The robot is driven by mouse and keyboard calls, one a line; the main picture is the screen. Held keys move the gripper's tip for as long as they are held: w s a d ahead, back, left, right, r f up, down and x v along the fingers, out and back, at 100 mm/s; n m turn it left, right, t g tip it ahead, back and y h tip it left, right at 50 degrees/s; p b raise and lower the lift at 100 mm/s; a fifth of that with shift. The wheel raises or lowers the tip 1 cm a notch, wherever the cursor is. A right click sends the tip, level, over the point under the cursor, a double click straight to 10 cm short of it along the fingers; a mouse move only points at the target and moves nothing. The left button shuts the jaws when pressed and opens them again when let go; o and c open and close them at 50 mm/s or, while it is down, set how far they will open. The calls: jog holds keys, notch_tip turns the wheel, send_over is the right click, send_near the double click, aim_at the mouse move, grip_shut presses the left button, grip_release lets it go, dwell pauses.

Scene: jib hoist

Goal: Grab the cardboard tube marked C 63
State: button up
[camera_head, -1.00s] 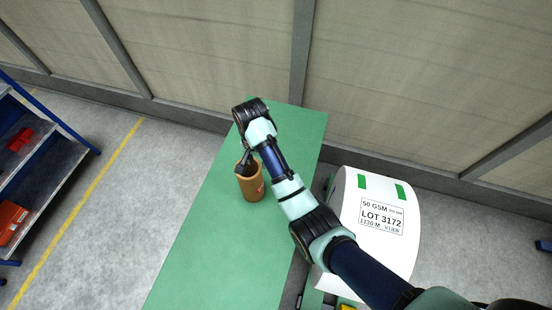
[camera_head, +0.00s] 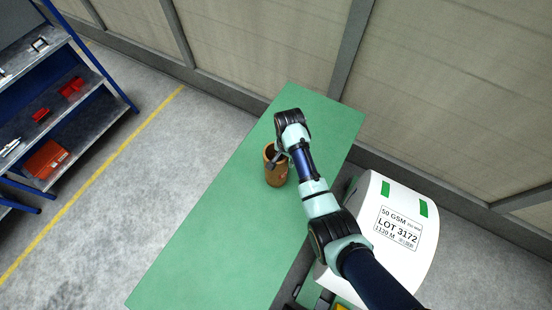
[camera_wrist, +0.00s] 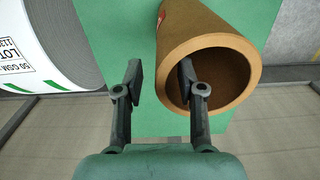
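A brown cardboard tube (camera_head: 276,177) stands upright on the green table, its open end facing up. In the wrist view the tube (camera_wrist: 212,32) shows its round rim and hollow inside. A bit of red marking shows at its side, but no lettering can be read. My gripper (camera_wrist: 160,78) is open at the rim. One finger reaches into the bore and the other is outside, with the tube wall between them. A gap shows on both sides of the wall. In the head view my gripper (camera_head: 278,158) is partly hidden by my wrist.
The green table (camera_head: 205,235) is otherwise clear. A large white roll labelled LOT 3172 (camera_head: 372,265) stands right of the table, close to my arm. A shelf rack (camera_head: 85,115) with red items is at the left. A panelled wall (camera_head: 265,45) runs behind.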

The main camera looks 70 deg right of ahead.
grip_shut()
jog(key=shift+r, duration=0.15)
